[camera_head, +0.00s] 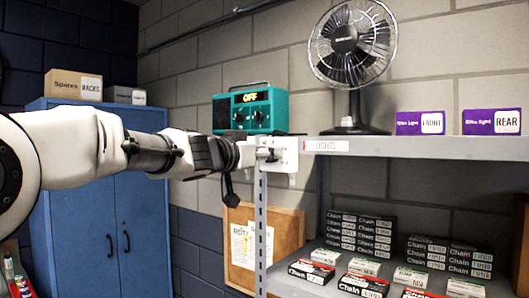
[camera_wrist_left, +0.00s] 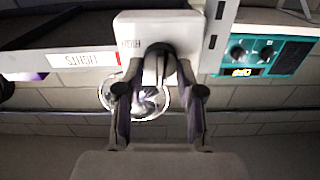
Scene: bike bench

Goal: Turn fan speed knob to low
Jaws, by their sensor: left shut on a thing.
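The fan speed control is a white box (camera_head: 284,155) on the front edge of the shelf, left of the LIGHTS label. In the left wrist view, which is upside down, its white plate (camera_wrist_left: 188,30) shows a HIGH label beside a dark knob (camera_wrist_left: 158,52). My left gripper (camera_head: 258,154) reaches in from the left, and its fingers are shut on the knob. The knob's pointer direction is hidden by the fingers. The black fan (camera_head: 345,45) stands on the shelf above; I cannot tell whether it spins. My right gripper is not in view.
A teal radio (camera_head: 277,112) reading OFF stands on the shelf (camera_head: 430,147) left of the fan. Purple light boxes (camera_head: 420,123) stand at the right. Chain boxes (camera_head: 360,284) fill the lower shelf. A blue cabinet (camera_head: 150,235) stands behind my arm.

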